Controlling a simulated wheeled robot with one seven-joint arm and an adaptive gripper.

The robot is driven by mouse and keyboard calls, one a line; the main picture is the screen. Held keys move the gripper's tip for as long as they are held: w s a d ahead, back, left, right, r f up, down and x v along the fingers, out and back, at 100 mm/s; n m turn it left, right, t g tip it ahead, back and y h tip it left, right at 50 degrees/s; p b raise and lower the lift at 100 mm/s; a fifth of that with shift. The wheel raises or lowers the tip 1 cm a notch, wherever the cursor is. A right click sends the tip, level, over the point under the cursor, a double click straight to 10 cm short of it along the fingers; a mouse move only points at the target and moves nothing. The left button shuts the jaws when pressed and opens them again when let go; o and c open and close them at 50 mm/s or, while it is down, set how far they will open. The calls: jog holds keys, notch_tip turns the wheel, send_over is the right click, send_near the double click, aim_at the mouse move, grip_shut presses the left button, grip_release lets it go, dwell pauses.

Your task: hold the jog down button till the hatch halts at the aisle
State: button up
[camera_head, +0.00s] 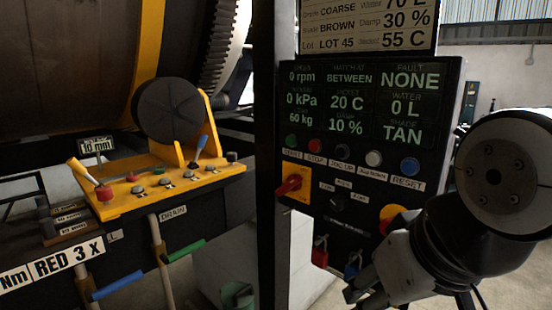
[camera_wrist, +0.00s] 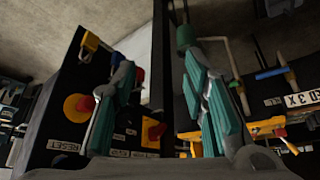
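The control panel (camera_head: 440,100) stands right of centre in the head view. Its display reads hatch at BETWEEN, 0 rpm, fault NONE. Below it is a button row: green START, red STOP, a black button (camera_head: 343,152), a white button (camera_head: 374,158) and blue RESET (camera_head: 409,165). The labels under the black and white ones are too small to read surely, so I cannot tell which is jog down. My gripper (camera_head: 356,288) is low, in front of the panel's lower edge, apart from these buttons. In the wrist view its teal-padded fingers (camera_wrist: 157,62) are apart and empty. The hatch is not clearly visible.
A yellow console (camera_head: 160,185) with levers and knobs stands left, before the large drum (camera_head: 60,60). A dark post (camera_head: 266,150) separates it from the panel. A red rotary switch (camera_head: 290,184), a yellow-backed red button (camera_head: 391,214) and hanging padlocks (camera_head: 320,254) project from the panel.

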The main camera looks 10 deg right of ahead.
grip_shut()
dwell(1.4)
